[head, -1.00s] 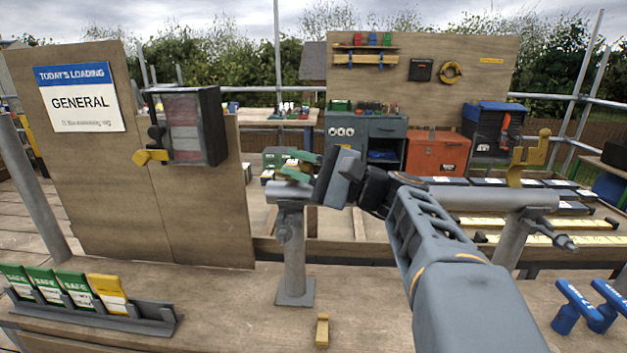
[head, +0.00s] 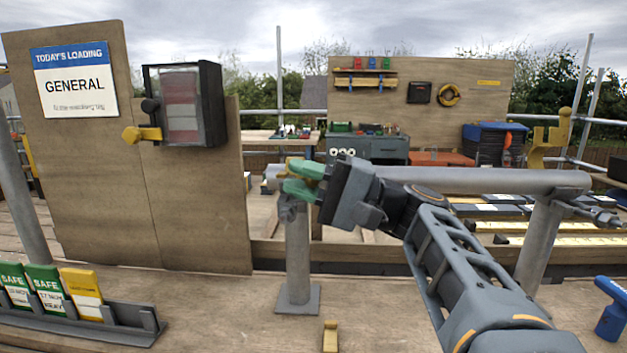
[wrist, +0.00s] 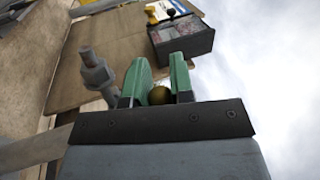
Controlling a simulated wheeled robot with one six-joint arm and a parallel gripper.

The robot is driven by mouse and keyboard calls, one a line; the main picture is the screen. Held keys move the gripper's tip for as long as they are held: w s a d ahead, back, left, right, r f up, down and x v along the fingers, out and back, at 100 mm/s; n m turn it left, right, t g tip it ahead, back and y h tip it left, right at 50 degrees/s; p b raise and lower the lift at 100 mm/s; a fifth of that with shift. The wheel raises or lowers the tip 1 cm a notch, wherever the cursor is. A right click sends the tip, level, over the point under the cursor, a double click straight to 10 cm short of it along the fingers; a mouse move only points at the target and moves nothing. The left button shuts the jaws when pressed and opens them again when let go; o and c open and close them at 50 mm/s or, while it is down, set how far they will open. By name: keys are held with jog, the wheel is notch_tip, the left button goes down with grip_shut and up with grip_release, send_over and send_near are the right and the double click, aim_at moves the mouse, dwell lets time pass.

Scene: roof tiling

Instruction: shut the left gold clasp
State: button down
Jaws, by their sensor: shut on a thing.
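The left gold clasp (head: 288,163) is at the left end of the grey rail (head: 490,180), above the left post (head: 298,250). It is mostly hidden behind my gripper (head: 294,180), so I cannot tell its angle. In the wrist view my gripper (wrist: 160,78) has its green fingers on either side of the clasp's rounded gold end (wrist: 160,95), shut on it. The right gold clasp (head: 550,142) stands upright at the rail's right end.
A loose gold piece (head: 330,337) lies on the bench below the post. A card rack (head: 85,325) stands front left, and a blue tool (head: 612,308) front right. A boxed switch (head: 185,105) with a yellow lever is on the wooden board. A grey bolt (wrist: 95,70) is close to my fingers.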

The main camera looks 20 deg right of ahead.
jog(key=shift+f, duration=0.1)
dwell(0.3)
jog(key=c, duration=1)
grip_release()
jog(key=shift+d, duration=0.1)
jog(key=b+v, duration=0.4)
jog(key=v, duration=0.9)
jog(key=shift+d+f+b, duration=0.2)
jog(key=shift+b, duration=0.15)
jog(key=shift+s+r, duration=0.1)
jog(key=shift+r, duration=0.05)
